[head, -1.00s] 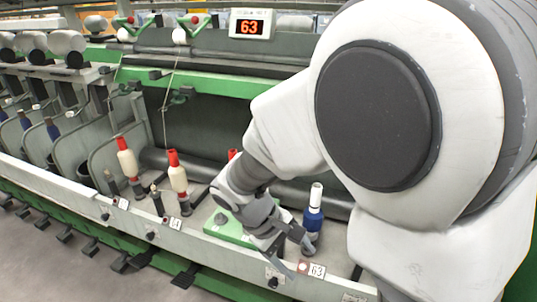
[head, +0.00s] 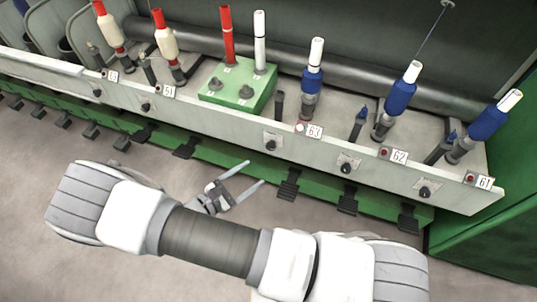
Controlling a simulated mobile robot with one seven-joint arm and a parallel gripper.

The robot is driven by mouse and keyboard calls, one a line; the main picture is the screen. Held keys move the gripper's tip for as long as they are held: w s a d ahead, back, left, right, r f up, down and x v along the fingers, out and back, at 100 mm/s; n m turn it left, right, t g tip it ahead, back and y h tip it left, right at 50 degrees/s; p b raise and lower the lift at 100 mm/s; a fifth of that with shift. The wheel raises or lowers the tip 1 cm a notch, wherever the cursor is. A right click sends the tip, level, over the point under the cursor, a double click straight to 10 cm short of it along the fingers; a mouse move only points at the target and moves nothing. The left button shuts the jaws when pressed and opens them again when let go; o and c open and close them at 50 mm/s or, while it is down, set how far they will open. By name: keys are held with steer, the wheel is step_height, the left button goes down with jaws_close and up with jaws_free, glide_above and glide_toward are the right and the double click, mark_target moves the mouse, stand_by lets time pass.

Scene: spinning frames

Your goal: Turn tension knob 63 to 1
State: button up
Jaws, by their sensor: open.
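The label 63 (head: 314,131) is on the front rail below a blue bobbin with a white top. A dark round knob on a pale scale plate (head: 271,144), down and left of this label, appears to be tension knob 63. Its pointer setting is too small to read. My gripper (head: 255,173) is open and empty, in front of the rail. In the picture its two fingers point right and up, with the tips just below and left of the knob. They appear apart from it.
Similar knobs sit near labels 62 (head: 399,156) and 61 (head: 485,181). A green block (head: 237,84) holding a red and a white tube stands on the rail's deck. Dark pedals (head: 289,184) stick out below. The grey floor in front is clear.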

step_height(320, 180, down, 8)
steer(key=s+a+n+t+y+b, duration=0.1)
steer(key=s+a+n+t+y, duration=0.1)
steer(key=n+t+y, duration=0.3)
steer(key=n+h+b, duration=0.1)
steer(key=b, duration=0.1)
glide_toward(270, 148)
steer(key=x, duration=0.8)
steer(key=shift+w+f, duration=0.15)
steer(key=shift+w, duration=0.1)
jaws_close()
